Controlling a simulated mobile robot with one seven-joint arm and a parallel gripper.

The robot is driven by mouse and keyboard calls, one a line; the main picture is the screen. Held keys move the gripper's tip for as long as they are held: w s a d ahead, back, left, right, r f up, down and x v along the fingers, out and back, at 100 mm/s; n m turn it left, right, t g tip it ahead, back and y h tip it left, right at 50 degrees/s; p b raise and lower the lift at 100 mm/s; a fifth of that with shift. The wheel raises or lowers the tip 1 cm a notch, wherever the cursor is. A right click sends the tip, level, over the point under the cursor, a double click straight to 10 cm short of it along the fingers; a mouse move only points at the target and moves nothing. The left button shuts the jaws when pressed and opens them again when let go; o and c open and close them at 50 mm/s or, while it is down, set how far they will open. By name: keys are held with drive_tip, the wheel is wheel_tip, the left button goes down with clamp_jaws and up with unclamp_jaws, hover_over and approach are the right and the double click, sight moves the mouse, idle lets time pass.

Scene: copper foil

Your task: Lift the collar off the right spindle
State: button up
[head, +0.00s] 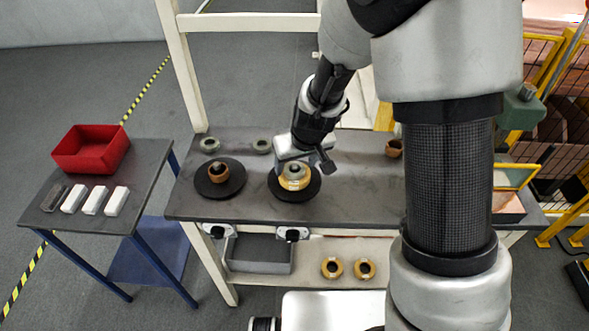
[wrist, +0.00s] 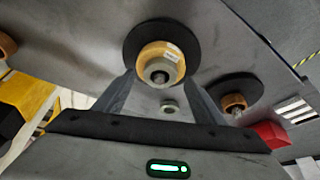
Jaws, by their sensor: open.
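The right spindle's black round base (head: 311,189) stands on the grey bench. A yellow-brown foil roll (head: 297,184) with a white label sits on it, and the grey collar (head: 295,170) is on top around the spindle. In the wrist view the collar (wrist: 152,73) rests on the roll (wrist: 168,48), with the spindle tip in its hole. My gripper (head: 303,164) is open, just behind and above the collar. In the wrist view its fingertips (wrist: 160,82) are on either side of the collar; I cannot tell whether they touch it.
The left spindle (head: 218,170) carries a smaller brown ring on a black base. Loose grey collars (head: 209,145) (head: 262,146) lie at the bench's back. A red bin (head: 90,155) and several small blocks (head: 94,200) are on the left side table. More rolls (head: 332,268) lie below.

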drive_tip(key=shift+w+a+f, duration=0.1)
drive_tip(key=shift+w+f, duration=0.15)
drive_tip(key=shift+f, duration=0.45)
drive_tip(key=c, duration=1.3)
drive_tip(key=shift+r, duration=0.15)
